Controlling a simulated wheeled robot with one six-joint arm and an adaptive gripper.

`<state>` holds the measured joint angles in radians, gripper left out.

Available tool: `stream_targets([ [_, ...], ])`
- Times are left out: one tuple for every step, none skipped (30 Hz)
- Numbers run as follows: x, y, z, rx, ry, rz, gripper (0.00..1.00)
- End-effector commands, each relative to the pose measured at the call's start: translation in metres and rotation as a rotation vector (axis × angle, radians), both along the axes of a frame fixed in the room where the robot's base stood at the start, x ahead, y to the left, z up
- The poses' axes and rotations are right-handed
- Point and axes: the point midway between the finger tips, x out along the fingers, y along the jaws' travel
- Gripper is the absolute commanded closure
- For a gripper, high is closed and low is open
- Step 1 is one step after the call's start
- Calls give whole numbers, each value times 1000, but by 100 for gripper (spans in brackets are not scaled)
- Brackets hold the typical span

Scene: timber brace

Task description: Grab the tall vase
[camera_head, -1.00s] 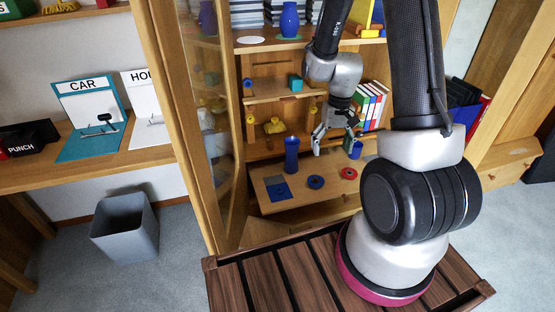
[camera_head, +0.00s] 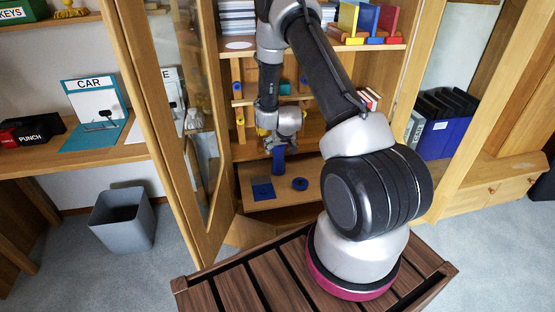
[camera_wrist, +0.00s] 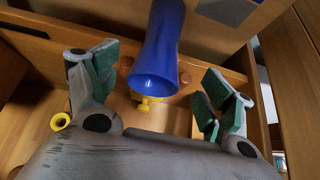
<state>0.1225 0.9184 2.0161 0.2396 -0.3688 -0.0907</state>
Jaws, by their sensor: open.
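The tall vase is blue (camera_head: 278,162) and stands on the low shelf board of the cabinet. My gripper (camera_head: 279,144) is at its top in the head view and hides its upper part. In the wrist view the vase (camera_wrist: 160,45) shows as a blue tube with its flared mouth toward me. My gripper (camera_wrist: 157,85) is open there, with one green-padded finger on each side of the mouth. A gap shows between the vase and each finger. I cannot tell how deep the vase sits between them.
A blue square (camera_head: 263,190) and a blue ring (camera_head: 300,184) lie on the shelf board (camera_head: 330,170) near the vase. The open glass door (camera_head: 178,130) stands to the left. A yellow object (camera_wrist: 146,103) shows below the vase mouth in the wrist view.

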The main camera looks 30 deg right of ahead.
Motion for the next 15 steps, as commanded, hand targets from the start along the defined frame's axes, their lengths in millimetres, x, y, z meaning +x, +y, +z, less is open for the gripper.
stream_targets([
  [3,-2,-5,1,0,-1,18],
  [5,-3,-9,1,1,-1,18],
  [9,-4,-14,1,1,-1,18],
  [12,-5,-18,1,1,-1,18],
  [15,-6,-22,1,1,-1,18],
  [18,-8,-27,0,1,0,18],
  [21,-8,-31,0,1,0,18],
  [23,-9,-34,0,1,0,18],
  [25,-9,-38,0,1,0,18],
  [27,-10,-40,0,0,0,18],
  [28,-10,-41,-1,0,1,18],
  [29,-10,-42,0,1,1,18],
  [29,-10,-43,0,1,1,18],
  [29,-10,-43,0,1,1,18],
  [29,-10,-43,0,1,1,18],
])
